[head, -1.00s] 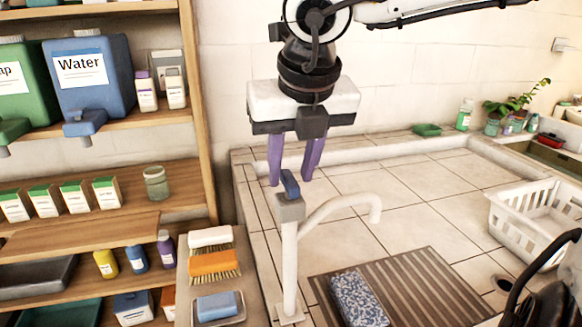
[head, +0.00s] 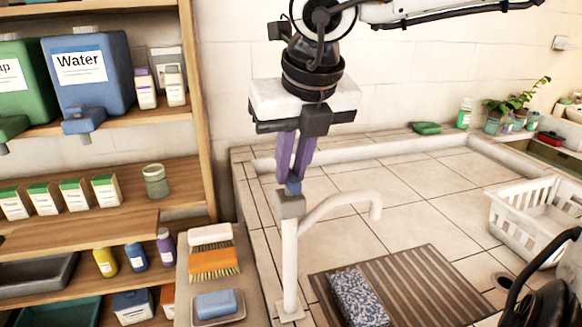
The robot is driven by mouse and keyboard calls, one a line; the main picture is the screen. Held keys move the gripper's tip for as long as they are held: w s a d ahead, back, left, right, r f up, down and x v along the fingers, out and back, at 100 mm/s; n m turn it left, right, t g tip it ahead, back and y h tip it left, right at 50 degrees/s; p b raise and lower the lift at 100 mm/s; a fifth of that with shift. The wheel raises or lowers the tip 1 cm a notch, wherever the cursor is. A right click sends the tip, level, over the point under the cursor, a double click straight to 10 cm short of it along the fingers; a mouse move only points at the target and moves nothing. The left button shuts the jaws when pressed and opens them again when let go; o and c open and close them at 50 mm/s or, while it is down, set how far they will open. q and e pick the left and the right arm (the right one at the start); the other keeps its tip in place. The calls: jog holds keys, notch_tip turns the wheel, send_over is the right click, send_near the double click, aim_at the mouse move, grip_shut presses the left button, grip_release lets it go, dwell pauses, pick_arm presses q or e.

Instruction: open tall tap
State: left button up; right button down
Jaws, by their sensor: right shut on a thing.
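The tall tap (head: 291,255) is a white upright pipe with a curved spout (head: 345,196) reaching right over the tiled basin. A grey block tops the pipe and bears a small blue lever (head: 294,187). My right gripper (head: 294,178) points down from above, its purple fingers shut on the blue lever. The fingers hide much of the lever. My left gripper is not in view.
A ribbed mat (head: 420,290) with a speckled blue block (head: 357,299) lies right of the tap. A white basket (head: 537,222) stands further right. Brushes and a blue soap (head: 216,304) lie left, beside shelves (head: 100,240).

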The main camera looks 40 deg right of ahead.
jog(key=n+y+b, duration=0.1)
jog(key=n, duration=0.2)
jog(key=shift+d+t, duration=0.1)
jog(key=shift+t, duration=0.2)
jog(key=n+y, duration=0.1)
jog(key=n, duration=0.1)
jog(key=shift+d+n, duration=0.1)
jog(key=shift+n, duration=0.3)
jog(key=n+y+p, duration=0.1)
jog(key=n, duration=0.1)
jog(key=shift+d+r+n, duration=0.1)
jog(key=shift+r+n, duration=0.05)
jog(key=shift+n, duration=0.25)
jog(key=n+y+p, duration=0.1)
jog(key=n, duration=0.1)
jog(key=n+g+p, duration=0.1)
jog(key=n, duration=0.1)
jog(key=shift+w+d+n+y+p, duration=0.1)
jog(key=shift+n+y+p, duration=0.2)
jog(key=shift+y, duration=0.1)
jog(key=shift+d+n+g, duration=0.1)
jog(key=shift+n+g, duration=0.2)
jog(key=shift+n, duration=0.4)
jog(key=shift+w+n+g+y+p, duration=0.1)
jog(key=shift+n+g+y+p, duration=0.3)
jog(key=shift+n, duration=0.9)
jog(key=c, duration=1.7)
grip_release()
jog(key=shift+c, duration=0.2)
